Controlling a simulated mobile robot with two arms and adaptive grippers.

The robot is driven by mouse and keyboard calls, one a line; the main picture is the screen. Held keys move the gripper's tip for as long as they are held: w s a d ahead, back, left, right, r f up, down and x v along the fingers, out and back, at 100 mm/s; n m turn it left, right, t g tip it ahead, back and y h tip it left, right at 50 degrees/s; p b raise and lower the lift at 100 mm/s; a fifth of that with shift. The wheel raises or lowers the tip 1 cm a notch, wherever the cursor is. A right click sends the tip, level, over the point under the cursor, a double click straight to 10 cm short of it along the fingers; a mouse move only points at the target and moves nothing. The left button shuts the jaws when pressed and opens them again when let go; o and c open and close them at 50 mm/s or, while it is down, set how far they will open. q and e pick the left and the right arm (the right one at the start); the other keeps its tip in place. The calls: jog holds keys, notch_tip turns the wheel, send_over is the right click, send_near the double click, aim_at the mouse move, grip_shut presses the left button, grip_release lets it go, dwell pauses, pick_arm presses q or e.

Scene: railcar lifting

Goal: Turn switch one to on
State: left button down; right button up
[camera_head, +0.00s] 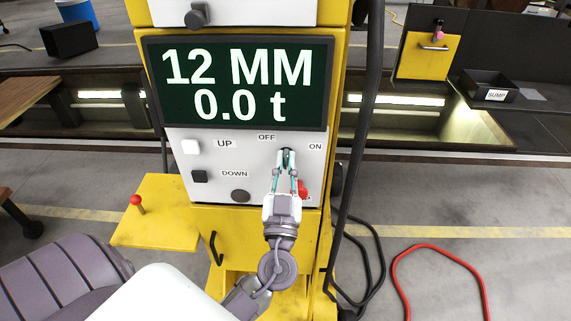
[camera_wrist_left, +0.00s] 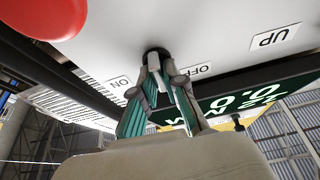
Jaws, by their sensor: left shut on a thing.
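A dark rotary switch (camera_head: 287,153) is on the white panel (camera_head: 214,181) of a yellow lifting unit, below and between the OFF and ON labels. My left gripper (camera_head: 286,165) reaches up from below and is shut on the switch knob, fingertips at the panel. The left wrist view shows both fingers (camera_wrist_left: 160,82) around the dark switch (camera_wrist_left: 156,51), with OFF and ON printed on either side. The fingers hide most of the knob, so I cannot tell exactly where it points. My right gripper is not in view.
The display (camera_head: 238,83) above reads 12 MM and 0.0 t. A red button (camera_head: 303,188) sits close to the right of my gripper. A white UP button (camera_head: 191,146) and a dark DOWN button (camera_head: 199,176) are at the left. Black cables (camera_head: 371,150) hang at the right.

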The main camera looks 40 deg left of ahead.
pick_arm(q)
jog(key=shift+f+m+h+b, duration=0.15)
jog(key=shift+m+h+b, duration=0.25)
jog(key=shift+m, duration=0.5)
jog(key=shift+m+t+h+b, duration=0.5)
jog(key=shift+m+b, duration=0.05)
jog(key=shift+m, duration=0.55)
jog(key=shift+m+h, duration=0.4)
jog(key=shift+m, duration=0.3)
jog(key=m, duration=0.1)
jog(key=m+h, duration=0.1)
jog(key=shift+r+m, duration=0.2)
jog(key=shift+m, duration=0.1)
jog(key=m+h+p, duration=0.2)
jog(key=m, duration=0.2)
jog(key=shift+r, duration=0.15)
jog(key=shift+m+h+p, duration=0.5)
jog(key=shift+m+p, duration=0.6)
jog(key=shift+m, duration=0.1)
jog(key=shift+m+g+p, duration=0.3)
jog(key=shift+m+p, duration=0.15)
jog(key=shift+m, duration=0.25)
jog(key=shift+f, duration=0.2)
